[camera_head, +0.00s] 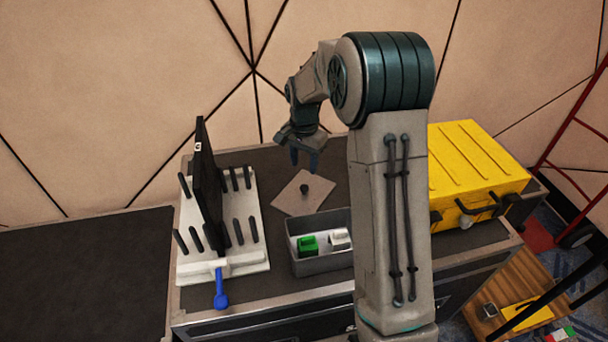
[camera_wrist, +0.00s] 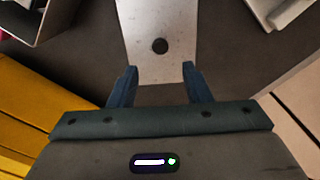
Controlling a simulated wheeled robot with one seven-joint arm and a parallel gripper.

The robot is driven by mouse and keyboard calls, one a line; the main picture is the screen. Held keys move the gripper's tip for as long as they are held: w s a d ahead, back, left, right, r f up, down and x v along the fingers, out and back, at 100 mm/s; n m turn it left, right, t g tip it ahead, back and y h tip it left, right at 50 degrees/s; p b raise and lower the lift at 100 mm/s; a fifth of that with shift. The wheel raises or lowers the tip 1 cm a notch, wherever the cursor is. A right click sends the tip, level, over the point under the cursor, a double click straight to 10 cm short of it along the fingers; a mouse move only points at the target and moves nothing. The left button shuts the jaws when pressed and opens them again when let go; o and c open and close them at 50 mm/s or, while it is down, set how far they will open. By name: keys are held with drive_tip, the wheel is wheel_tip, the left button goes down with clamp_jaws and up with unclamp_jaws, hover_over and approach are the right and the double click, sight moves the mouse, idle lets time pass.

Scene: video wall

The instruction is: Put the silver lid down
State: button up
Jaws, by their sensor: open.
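The silver lid (camera_head: 303,193) is a flat square plate with a dark round knob in its middle. It lies on the dark case top, behind the grey bin. In the wrist view the lid (camera_wrist: 150,66) lies ahead of my gripper (camera_wrist: 160,80), with its knob between and beyond the two blue fingertips. My gripper (camera_head: 305,158) is open and empty in the head view, above and just behind the lid, apart from the knob.
The open grey bin (camera_head: 322,265) holds a green block (camera_head: 308,243) and a white block (camera_head: 340,238). A white rack (camera_head: 258,258) with black pegs and an upright black panel stands at left. A yellow case (camera_head: 475,170) stands at right. Bare case top surrounds the lid.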

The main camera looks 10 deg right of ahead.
drive_tip(key=s+r+n+t, duration=0.1)
drive_tip(key=s+r+n, duration=0.3)
drive_tip(key=s+r, duration=0.8)
drive_tip(key=s+f+n+t, duration=0.1)
drive_tip(key=s+n, duration=0.4)
drive_tip(key=s, duration=1.1)
drive_tip(key=shift+s+a+f, duration=0.15)
drive_tip(key=shift+s+f, duration=0.1)
drive_tip(key=shift+f, duration=0.05)
drive_tip(key=shift+t, duration=0.4)
drive_tip(key=p+v, duration=0.2)
drive_tip(key=v, duration=0.1)
drive_tip(key=w+p+v, duration=0.1)
drive_tip(key=p+v, duration=0.1)
drive_tip(key=p, duration=0.1)
drive_tip(key=shift+w+r, duration=0.15)
drive_tip(key=shift+r, duration=0.35)
